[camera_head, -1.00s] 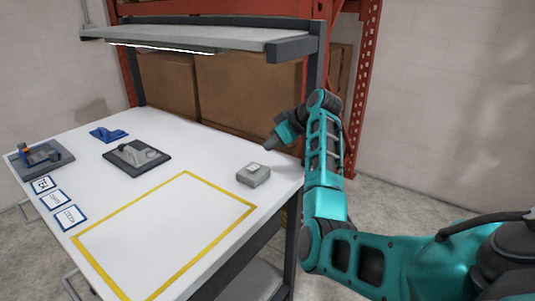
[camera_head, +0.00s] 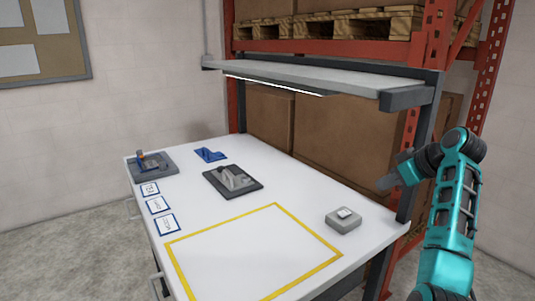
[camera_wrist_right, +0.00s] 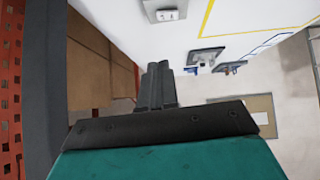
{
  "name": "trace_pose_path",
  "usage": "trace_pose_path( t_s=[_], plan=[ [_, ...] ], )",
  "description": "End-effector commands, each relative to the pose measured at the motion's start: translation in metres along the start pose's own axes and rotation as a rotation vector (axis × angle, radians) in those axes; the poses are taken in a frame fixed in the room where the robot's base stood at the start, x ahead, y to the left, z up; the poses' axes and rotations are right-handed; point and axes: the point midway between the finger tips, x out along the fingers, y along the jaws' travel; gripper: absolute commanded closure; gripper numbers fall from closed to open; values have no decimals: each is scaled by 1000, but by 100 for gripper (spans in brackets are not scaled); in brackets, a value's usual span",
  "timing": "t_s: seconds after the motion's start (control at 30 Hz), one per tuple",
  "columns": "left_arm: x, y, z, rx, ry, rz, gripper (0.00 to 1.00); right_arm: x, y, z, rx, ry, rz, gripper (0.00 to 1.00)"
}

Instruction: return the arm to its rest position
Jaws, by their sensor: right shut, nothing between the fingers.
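My right arm is teal and dark grey and rises at the right of the head view. Its gripper (camera_head: 384,184) hangs past the right end of the white table (camera_head: 300,190), near the shelf post and apart from the grey box. In the right wrist view the two dark fingers (camera_wrist_right: 157,68) are together with nothing between them. My left gripper is not in view.
A grey box (camera_head: 344,219) sits at the table's right end, beside the yellow outline (camera_head: 253,250). A shelf (camera_head: 320,76) overhangs the table. A dark post (camera_head: 418,150) stands close to my gripper.

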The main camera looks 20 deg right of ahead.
Motion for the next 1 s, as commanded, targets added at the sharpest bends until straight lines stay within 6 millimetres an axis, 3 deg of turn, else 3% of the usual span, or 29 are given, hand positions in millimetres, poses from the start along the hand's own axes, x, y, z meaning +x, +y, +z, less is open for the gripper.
trace_pose_path(
  t_s=[0.17,0.37,0.5,0.67,0.8,1.0],
  plan=[
    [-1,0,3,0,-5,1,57,8,-8,14,1,-42,17,100],
    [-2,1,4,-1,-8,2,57,38,-52,79,-2,-220,99,100],
    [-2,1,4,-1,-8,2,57,53,-101,133,-14,-328,148,100],
    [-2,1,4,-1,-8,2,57,55,-167,193,-25,-410,166,100],
    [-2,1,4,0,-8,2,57,44,-226,237,-14,-449,152,100],
    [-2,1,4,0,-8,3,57,17,-290,276,32,-472,111,100]
  ],
)
